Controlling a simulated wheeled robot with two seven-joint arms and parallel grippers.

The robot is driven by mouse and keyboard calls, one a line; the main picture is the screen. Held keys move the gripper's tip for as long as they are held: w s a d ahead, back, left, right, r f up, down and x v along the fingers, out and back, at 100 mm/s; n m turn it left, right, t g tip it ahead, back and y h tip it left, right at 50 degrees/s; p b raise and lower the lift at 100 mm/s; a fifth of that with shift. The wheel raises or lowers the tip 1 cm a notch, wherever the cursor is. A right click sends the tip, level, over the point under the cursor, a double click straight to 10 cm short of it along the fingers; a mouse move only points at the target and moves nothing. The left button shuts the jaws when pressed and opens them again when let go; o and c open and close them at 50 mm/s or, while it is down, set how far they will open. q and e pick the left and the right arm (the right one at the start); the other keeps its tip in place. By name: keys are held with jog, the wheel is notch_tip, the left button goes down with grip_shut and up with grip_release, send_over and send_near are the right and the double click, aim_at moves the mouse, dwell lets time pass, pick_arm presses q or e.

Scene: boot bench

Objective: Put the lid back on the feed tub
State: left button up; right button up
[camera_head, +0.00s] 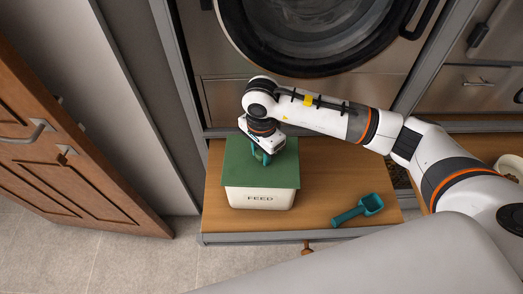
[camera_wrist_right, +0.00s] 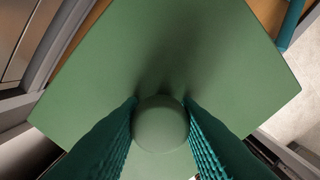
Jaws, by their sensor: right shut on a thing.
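The feed tub (camera_head: 259,199) is a cream box with "FEED" on its front, standing on the wooden bench. The square green lid (camera_head: 236,165) lies flat over the tub's top and hides its opening; I cannot tell whether it is fully seated. My right gripper (camera_head: 263,155) comes down from above at the lid's middle. In the right wrist view its teal ribbed fingers are shut on the lid's round green knob (camera_wrist_right: 160,124), one on each side. The lid (camera_wrist_right: 215,70) fills most of that view. My left gripper is not in view.
A teal scoop (camera_head: 360,208) lies on the bench (camera_head: 320,175) to the right of the tub. A wooden door (camera_head: 70,150) stands open at the left. A round-windowed appliance (camera_head: 310,30) is behind the bench. A white rounded object (camera_head: 510,165) sits at the far right.

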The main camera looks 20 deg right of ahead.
jog(key=shift+b, duration=0.7)
dwell(1.2)
jog(key=shift+f+b, duration=0.2)
jog(key=shift+b, duration=0.7)
dwell(0.8)
dwell(0.3)
jog(key=o, duration=1.6)
jog(key=shift+c, duration=0.2)
jog(key=shift+r, duration=0.1)
jog(key=shift+r+p, duration=1.45)
jog(key=shift+r, duration=2)
